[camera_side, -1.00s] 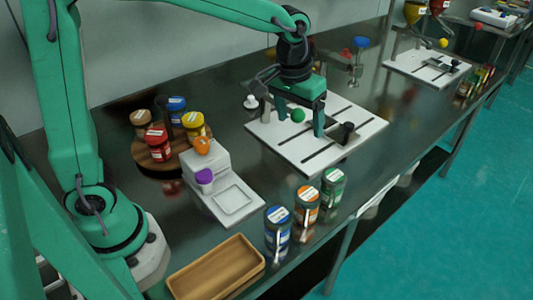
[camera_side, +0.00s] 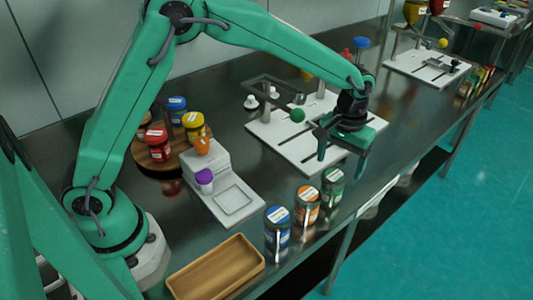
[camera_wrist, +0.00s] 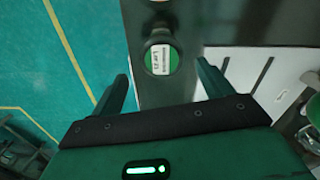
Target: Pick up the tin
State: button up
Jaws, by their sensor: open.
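A tin with a green lid and a white label stands upright near the front edge of the bench in the side view (camera_side: 332,190). In the wrist view, the green-lidded tin (camera_wrist: 154,75) is seen from above, ahead of and between the fingers. My gripper (camera_side: 341,168) is open and empty, with its fingers pointing down above and behind the green tin. It also shows in the wrist view (camera_wrist: 163,75). An orange tin (camera_side: 306,206) and a blue tin (camera_side: 277,231) stand in a row with the green one, to its left.
A round wooden turntable (camera_side: 150,168) holds several jars. A white device (camera_side: 232,200) with a flat pan and a wooden tray (camera_side: 217,268) lie nearer my base. The bench edge is close to the tins.

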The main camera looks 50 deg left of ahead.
aim_at(336, 174)
jog(key=shift+a+f, duration=0.2)
jog(key=shift+f, duration=3.6)
jog(key=c, duration=1.1)
